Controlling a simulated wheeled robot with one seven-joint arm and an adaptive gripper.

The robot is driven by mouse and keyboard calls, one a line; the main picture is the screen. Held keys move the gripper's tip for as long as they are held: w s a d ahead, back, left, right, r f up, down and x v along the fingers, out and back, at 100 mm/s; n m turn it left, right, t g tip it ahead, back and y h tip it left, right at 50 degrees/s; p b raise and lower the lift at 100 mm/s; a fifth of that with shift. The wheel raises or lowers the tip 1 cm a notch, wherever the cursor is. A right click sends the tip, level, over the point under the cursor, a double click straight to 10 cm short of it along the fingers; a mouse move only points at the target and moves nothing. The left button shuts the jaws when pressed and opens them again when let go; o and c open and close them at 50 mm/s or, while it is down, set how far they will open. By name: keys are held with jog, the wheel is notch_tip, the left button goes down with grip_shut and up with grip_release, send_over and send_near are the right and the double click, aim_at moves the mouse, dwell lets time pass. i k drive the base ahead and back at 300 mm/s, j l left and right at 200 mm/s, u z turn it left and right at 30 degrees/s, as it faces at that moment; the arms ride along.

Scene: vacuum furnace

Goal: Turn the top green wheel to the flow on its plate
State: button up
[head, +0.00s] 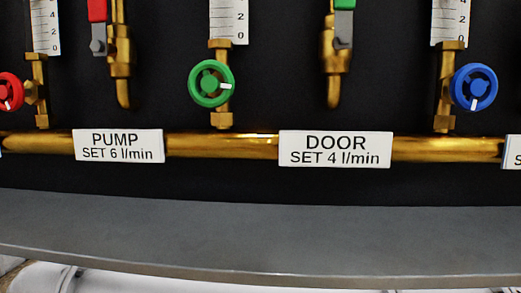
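One green wheel (211,84) with a white mark pointing right sits on a brass valve in the middle left. A white flow scale (229,18) stands above it, with 2 and 0 readable and its top cut off. The plate "PUMP SET 6 l/min" (118,146) is below left of the wheel. The plate "DOOR SET 4 l/min" (336,150) is below right. The wheel sits between them, so I cannot tell which plate is its own. No other green wheel shows. My gripper is not in view.
A red wheel (9,92) is at the left edge and a blue wheel (474,87) at the right. Valves with a red handle (97,10) and a green handle (344,8) hang above. A brass pipe (222,147) runs across, above a grey ledge (260,240).

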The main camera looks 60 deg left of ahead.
aim_at(210, 84)
jog(key=u, duration=0.45)
jog(key=k+j+u, duration=0.1)
jog(key=u, duration=0.35)
jog(key=j+u, duration=0.15)
jog(key=u, duration=0.3)
jog(key=j+u, duration=0.1)
jog(key=u, duration=0.35)
